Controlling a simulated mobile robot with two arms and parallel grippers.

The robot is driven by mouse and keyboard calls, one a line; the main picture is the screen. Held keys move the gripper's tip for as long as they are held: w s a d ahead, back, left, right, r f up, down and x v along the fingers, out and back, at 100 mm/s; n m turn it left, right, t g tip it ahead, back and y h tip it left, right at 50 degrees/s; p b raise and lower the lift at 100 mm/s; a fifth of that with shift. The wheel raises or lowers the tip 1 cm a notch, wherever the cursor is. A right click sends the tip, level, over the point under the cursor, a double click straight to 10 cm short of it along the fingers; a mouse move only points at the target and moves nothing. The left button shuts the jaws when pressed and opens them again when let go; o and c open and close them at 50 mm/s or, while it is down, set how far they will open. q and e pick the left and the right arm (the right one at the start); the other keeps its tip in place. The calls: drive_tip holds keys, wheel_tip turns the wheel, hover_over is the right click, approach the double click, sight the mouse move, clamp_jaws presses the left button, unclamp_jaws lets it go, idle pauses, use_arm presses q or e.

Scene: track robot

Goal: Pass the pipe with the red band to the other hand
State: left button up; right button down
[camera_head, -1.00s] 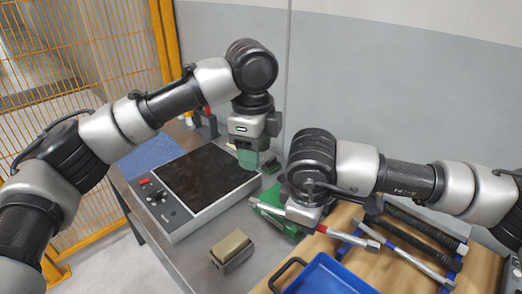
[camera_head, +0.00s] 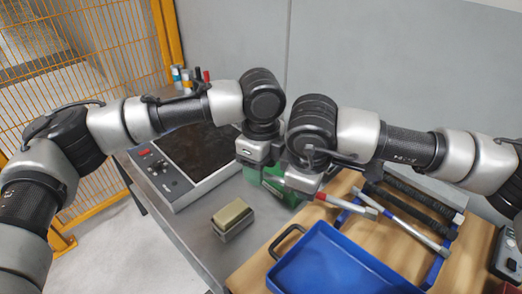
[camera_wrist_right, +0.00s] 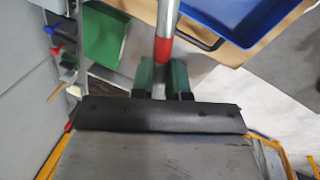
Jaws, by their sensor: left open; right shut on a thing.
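The pipe with the red band (camera_head: 352,207) is a thin grey metal pipe. It sticks out to the right and down from my right gripper (camera_head: 298,192). The right gripper's green fingers are shut on it beside the red band, which shows in the right wrist view (camera_wrist_right: 163,49). My left gripper (camera_head: 252,172) is open, pointing down, just left of the right gripper. Its green fingers are partly hidden by its own body and overlap a green bin in the picture. I see no contact between it and the pipe, whose gripped end is hidden.
A green bin (camera_wrist_right: 104,36) lies below the grippers. A blue tray (camera_head: 335,265) stands at the front on the wooden board. Another metal pipe (camera_head: 415,219) and dark pipes (camera_head: 425,211) lie on a rack at right. A sponge-like block (camera_head: 232,216) and a control panel (camera_head: 165,182) are at left.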

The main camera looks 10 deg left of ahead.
use_arm(q)
drive_tip(key=shift+f, duration=0.3)
clamp_jaws()
drive_tip(key=shift+r, duration=0.1)
use_arm(e)
drive_tip(key=c, duration=1)
unclamp_jaws()
drive_tip(key=shift+c, duration=0.2)
